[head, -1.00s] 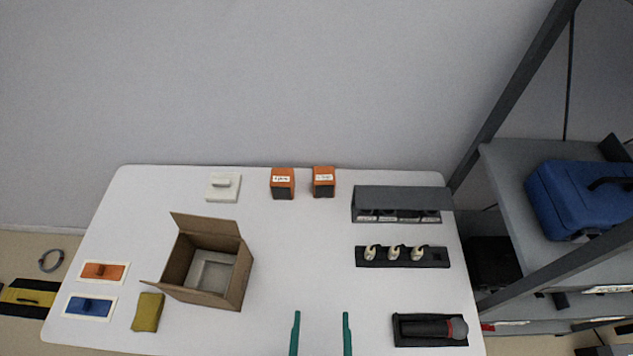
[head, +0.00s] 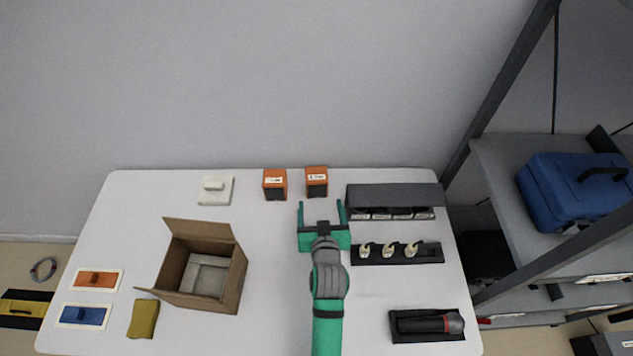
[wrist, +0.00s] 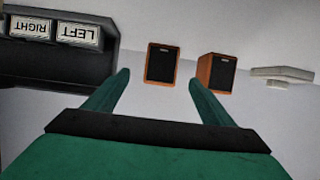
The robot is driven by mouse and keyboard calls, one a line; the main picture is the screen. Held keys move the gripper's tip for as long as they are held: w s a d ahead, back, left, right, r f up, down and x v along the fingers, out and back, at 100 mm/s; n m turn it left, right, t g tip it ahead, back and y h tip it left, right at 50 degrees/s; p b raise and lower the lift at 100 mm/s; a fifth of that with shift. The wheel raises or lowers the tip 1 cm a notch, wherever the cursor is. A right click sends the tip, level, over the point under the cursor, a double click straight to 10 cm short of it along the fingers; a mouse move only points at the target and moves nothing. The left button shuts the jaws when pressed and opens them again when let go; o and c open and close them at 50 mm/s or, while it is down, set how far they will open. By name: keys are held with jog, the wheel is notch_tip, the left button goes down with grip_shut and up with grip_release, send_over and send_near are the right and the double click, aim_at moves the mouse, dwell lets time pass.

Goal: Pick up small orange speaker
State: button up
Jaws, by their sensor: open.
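Two small orange speakers with dark fronts and white labels stand side by side at the back of the white table (head: 270,290). The left speaker (head: 275,185) and the right speaker (head: 316,182) are a short gap apart. In the wrist view, one speaker (wrist: 161,64) lies ahead between my fingertips, and the other (wrist: 216,73) is just beyond the right-hand finger. My green gripper (head: 321,206) is open and empty, a little in front of the right speaker in the head view. Neither finger visibly touches a speaker.
A dark grey rack (head: 395,196) with labelled slots stands close right of my gripper. A black strip with white plugs (head: 438,256) and a microphone (head: 430,324) lie nearer. An open cardboard box (head: 212,288) stands left. A white block (head: 216,190) sits back left.

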aim_at(316, 180)
jog(key=shift+w+a+r, duration=0.1)
jog(key=shift+w+r, duration=0.15)
jog(key=shift+w, duration=0.25)
jog(key=shift+w+r, duration=0.25)
jog(key=shift+w, duration=0.55)
jog(key=shift+x, duration=5.15)
jog(key=shift+a+f, duration=0.15)
jog(key=c, duration=1.6)
